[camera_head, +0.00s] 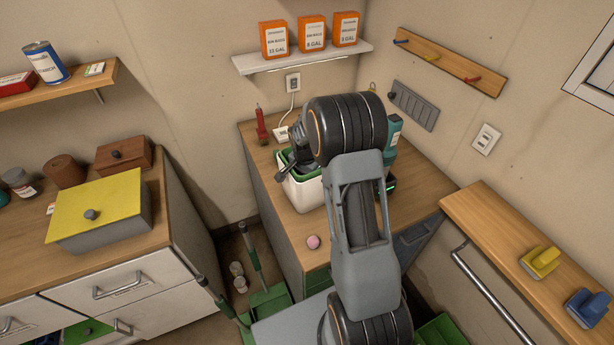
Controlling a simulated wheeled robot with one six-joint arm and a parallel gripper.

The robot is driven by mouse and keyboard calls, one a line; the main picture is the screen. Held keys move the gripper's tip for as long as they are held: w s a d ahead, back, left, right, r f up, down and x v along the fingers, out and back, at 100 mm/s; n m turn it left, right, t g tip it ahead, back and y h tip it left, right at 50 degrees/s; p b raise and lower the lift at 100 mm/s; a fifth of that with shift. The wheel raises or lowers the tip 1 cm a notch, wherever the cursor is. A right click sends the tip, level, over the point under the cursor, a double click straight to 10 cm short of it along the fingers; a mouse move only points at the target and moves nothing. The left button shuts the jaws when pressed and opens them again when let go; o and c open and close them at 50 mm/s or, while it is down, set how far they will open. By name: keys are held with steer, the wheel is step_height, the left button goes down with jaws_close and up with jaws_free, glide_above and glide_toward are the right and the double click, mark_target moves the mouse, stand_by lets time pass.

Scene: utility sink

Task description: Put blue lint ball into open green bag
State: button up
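A white bin (303,194) with a green lining or bag (284,156) at its rim stands on the wooden counter in the middle. It looks open at the top, but my arm covers much of it. My gripper (283,171) points down at the left part of the bin's opening. Its fingers are dark and small, and I cannot tell whether they are open or shut. I see no blue lint ball; it may be hidden by the gripper, the arm or the bin wall. A pink ball (313,242) lies on the counter in front of the bin.
A teal bottle (394,130) stands right of the bin, and a red tool (261,126) stands behind left. A shelf (302,58) with orange boxes hangs above. A yellow-lidded box (98,208) sits on the left cabinet. The counter's front left is mostly clear.

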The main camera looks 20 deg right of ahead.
steer(key=shift+s+f, duration=0.2)
steer(key=shift+f, duration=0.15)
steer(key=o, duration=0.9)
steer(key=shift+s+f, duration=0.1)
steer(key=shift+f, duration=0.05)
steer(key=shift+o, duration=0.2)
steer(key=shift+r+p, duration=0.5)
step_height(320, 180, up, 12)
steer(key=a+b, duration=0.1)
steer(key=s+a+r+n+t, duration=0.1)
steer(key=s+a+r+n, duration=0.1)
steer(key=s, duration=0.5)
steer(key=s+a+r+n+t, duration=0.1)
steer(key=s+a+r+n, duration=0.1)
steer(key=s+a+n, duration=0.2)
steer(key=s+a+r+n+t+y, duration=0.1)
steer(key=s+a+r+n, duration=0.2)
steer(key=s+n, duration=0.3)
steer(key=shift+s+a+n+t, duration=0.3)
steer(key=shift+s+t, duration=0.1)
steer(key=shift+s, duration=1.7)
steer(key=shift+r, duration=0.1)
